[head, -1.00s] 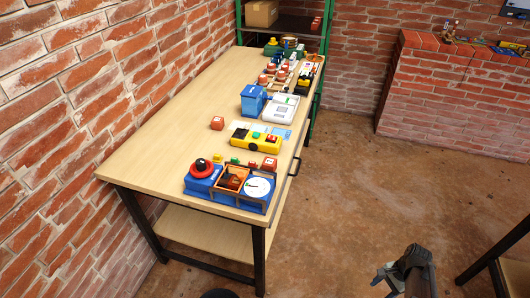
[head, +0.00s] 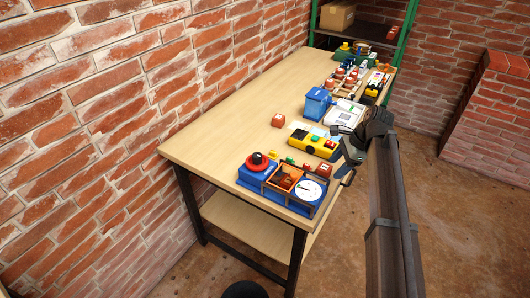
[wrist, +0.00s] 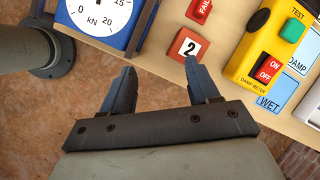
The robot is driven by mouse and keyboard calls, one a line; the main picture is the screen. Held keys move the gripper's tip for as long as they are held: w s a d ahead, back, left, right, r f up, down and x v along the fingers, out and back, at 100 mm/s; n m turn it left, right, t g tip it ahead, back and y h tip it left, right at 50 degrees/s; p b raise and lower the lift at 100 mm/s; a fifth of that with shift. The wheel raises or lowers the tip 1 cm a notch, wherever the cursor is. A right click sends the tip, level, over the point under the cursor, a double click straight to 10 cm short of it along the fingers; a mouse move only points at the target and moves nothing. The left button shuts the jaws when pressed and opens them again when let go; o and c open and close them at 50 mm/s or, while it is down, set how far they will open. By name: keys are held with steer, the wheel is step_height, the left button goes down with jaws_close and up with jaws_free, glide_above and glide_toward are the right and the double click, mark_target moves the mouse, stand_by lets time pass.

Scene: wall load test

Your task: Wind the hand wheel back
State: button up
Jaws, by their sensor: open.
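The hand wheel (head: 258,160) is red with a dark centre. It sits on the left part of a blue load tester (head: 247,178) at the near end of the bench. A round white dial (head: 308,190) is on the tester's right side. In the wrist view, the dial (wrist: 98,12) is marked in kN and partly cut off, and the wheel is out of frame. My gripper (head: 350,160) is at the bench's right edge, right of the tester and apart from the wheel. Its fingers (wrist: 157,82) are open and empty, with a red "2" block (wrist: 187,47) just beyond them.
A yellow damp meter (head: 313,143) lies behind the tester, with small coloured blocks between. The bench's left side (head: 220,130) is clear.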

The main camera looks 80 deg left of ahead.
steer(key=s+a+r, duration=0.7)
steer(key=s+r, duration=0.2)
steer(key=s, duration=0.2)
steer(key=h, duration=0.1)
glide_toward(257, 155)
steer(key=x, duration=0.8)
steer(key=shift+f, duration=0.4)
steer(key=shift+c, duration=0.3)
steer(key=c, duration=1)
steer(key=shift+o, duration=0.2)
steer(key=shift+a+g, duration=0.1)
steer(key=shift+g, duration=0.2)
